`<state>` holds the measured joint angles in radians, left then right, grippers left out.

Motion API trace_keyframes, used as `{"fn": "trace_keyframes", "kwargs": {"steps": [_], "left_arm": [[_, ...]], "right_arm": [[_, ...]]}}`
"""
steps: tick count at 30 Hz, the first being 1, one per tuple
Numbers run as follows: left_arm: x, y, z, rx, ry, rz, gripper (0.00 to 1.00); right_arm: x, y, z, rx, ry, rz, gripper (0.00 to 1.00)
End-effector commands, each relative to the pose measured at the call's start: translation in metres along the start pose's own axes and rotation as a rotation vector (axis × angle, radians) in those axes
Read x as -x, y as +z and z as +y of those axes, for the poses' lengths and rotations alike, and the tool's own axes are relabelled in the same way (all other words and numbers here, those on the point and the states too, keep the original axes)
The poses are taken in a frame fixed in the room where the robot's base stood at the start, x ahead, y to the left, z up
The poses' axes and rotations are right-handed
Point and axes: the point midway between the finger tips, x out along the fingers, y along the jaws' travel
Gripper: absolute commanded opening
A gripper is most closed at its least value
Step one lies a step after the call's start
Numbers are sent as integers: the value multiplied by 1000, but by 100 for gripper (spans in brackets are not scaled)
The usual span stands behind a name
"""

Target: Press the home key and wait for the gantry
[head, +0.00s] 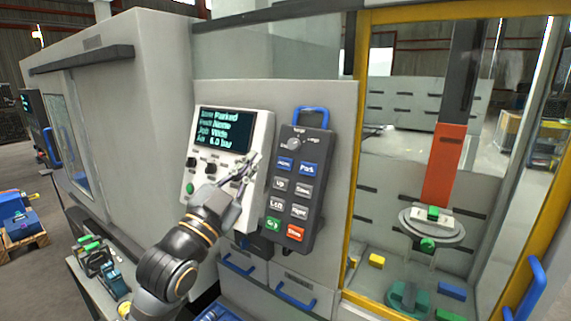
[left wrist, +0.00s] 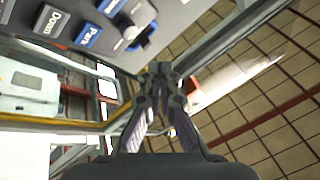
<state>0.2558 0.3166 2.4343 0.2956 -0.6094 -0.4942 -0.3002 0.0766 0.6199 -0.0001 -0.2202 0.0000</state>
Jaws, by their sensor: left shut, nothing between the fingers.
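The grey pendant (head: 281,221) hangs on the machine front by its blue handle. Its top row has two blue keys: the left one, whose small label looks like Home (head: 285,163), and Park (head: 308,168). My left gripper (head: 252,163) is shut and empty, in front of the white panel's right edge, just left of the pendant's upper keys; I cannot tell if it touches anything. In the left wrist view my closed fingers (left wrist: 164,75) point toward the pendant's edge, with the blue Park key (left wrist: 88,37) nearby. The gantry's red column (head: 443,165) stands behind the glass above a round plate (head: 431,222).
The white panel's screen (head: 222,130) reads Parked, None, Wide and 6.0 bar. A yellow frame (head: 356,150) borders the glass enclosure, with coloured blocks inside. Drawers with blue handles (head: 293,296) are below the pendant. A cart with tools stands at lower left.

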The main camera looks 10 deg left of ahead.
Motion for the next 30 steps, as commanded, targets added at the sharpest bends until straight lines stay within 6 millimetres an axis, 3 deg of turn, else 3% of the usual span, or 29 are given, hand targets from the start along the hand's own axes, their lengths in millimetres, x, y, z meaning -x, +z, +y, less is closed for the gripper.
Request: {"fn": "trace_keyframes", "kwargs": {"steps": [8, 21, 30], "left_arm": [[-5, 8, 4, 5, -4, -5, 0], [-46, 39, 37, 4, -1, -4, 0], [-61, 46, 45, 2, 1, -4, 0]], "right_arm": [[-5, 1, 2, 1, 2, 0, 55], [-33, 4, 2, 2, 5, 0, 55], [-39, 4, 1, 2, 5, 0, 55]]}}
